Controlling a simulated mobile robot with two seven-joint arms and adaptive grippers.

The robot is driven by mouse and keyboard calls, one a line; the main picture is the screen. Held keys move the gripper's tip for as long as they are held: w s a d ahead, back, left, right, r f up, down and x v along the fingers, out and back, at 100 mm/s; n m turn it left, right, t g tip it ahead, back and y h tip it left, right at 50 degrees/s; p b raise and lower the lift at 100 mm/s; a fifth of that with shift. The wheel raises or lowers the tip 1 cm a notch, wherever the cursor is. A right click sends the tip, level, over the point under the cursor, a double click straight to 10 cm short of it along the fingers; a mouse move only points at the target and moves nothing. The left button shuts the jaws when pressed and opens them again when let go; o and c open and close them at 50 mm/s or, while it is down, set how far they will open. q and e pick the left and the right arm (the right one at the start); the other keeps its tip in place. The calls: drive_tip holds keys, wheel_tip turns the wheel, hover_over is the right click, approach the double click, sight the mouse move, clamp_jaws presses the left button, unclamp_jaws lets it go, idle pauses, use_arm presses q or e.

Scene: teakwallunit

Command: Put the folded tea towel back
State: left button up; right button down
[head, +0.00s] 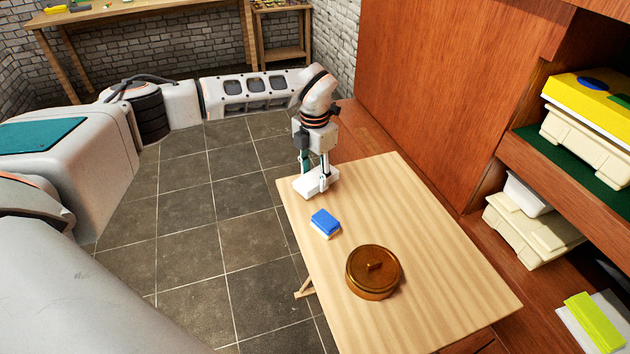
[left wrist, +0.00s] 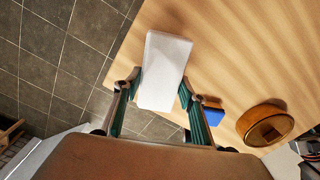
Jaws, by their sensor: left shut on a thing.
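A white folded tea towel (head: 314,182) is at the far left corner of the light wooden table (head: 440,270). My left gripper (head: 315,172) points down over it and is shut on it. In the left wrist view the towel (left wrist: 165,70) sits between the two green-padded fingers of the gripper (left wrist: 158,95), and its near end reaches past the table edge. Whether the towel touches the tabletop is hard to tell. My right gripper is not in view.
A blue and white block (head: 325,222) and a round amber lidded pot (head: 373,272) stand on the table. A reddish wooden wall unit (head: 430,90) rises behind, with cream boxes (head: 535,230) and a yellow-lidded box (head: 590,105) on shelves at right. The table's right half is clear.

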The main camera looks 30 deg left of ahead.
sight(315, 176)
use_arm(q)
drive_tip(key=shift+f, duration=1.05)
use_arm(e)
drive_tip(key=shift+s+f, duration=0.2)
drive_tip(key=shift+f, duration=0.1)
use_arm(q)
drive_tip(key=shift+f, duration=0.15)
drive_tip(key=o, duration=1)
wheel_tip(315, 176, up, 11)
drive_tip(key=shift+w+p, duration=0.1)
drive_tip(key=shift+p, duration=0.65)
drive_tip(key=shift+r, duration=0.65)
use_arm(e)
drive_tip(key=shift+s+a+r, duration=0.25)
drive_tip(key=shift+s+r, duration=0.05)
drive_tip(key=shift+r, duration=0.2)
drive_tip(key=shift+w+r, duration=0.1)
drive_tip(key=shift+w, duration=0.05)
